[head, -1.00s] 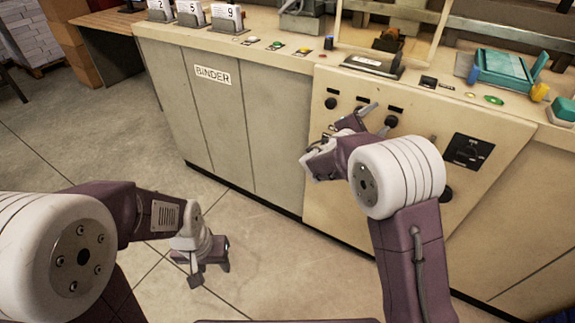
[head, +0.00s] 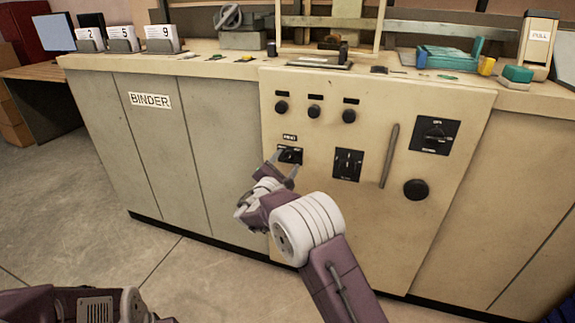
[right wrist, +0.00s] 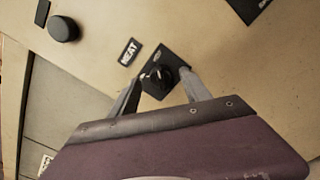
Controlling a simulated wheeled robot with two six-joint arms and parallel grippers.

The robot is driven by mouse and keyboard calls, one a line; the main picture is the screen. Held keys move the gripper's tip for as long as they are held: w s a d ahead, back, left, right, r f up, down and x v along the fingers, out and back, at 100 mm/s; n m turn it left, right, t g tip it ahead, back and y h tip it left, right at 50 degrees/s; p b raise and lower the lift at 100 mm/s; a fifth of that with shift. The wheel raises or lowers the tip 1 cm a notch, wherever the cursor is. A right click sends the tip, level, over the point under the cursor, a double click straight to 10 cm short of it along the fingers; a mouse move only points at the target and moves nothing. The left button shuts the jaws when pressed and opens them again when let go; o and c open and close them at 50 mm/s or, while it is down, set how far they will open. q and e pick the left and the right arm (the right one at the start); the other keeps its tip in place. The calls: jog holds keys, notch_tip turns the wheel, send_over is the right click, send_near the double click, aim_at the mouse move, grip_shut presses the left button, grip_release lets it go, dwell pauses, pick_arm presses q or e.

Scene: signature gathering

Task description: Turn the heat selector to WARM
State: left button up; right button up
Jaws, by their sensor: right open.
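The heat selector (head: 290,154) is a black knob on a small dark plate on the front panel, under a small black label. In the right wrist view the label (right wrist: 130,52) reads HEAT and the selector knob (right wrist: 159,77) lies between my finger ends. My right gripper (head: 282,164) is open, with its fingers pointing at the panel on both sides of the selector. The fingers also show in the right wrist view (right wrist: 160,84). I cannot tell whether they touch the knob. Its setting is too small to read. My left gripper is out of view.
Three round knobs (head: 314,111) sit above. The cabinet front (head: 165,160) at left is flat.

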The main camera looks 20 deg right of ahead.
jog(key=shift+x, duration=1.05)
grip_shut()
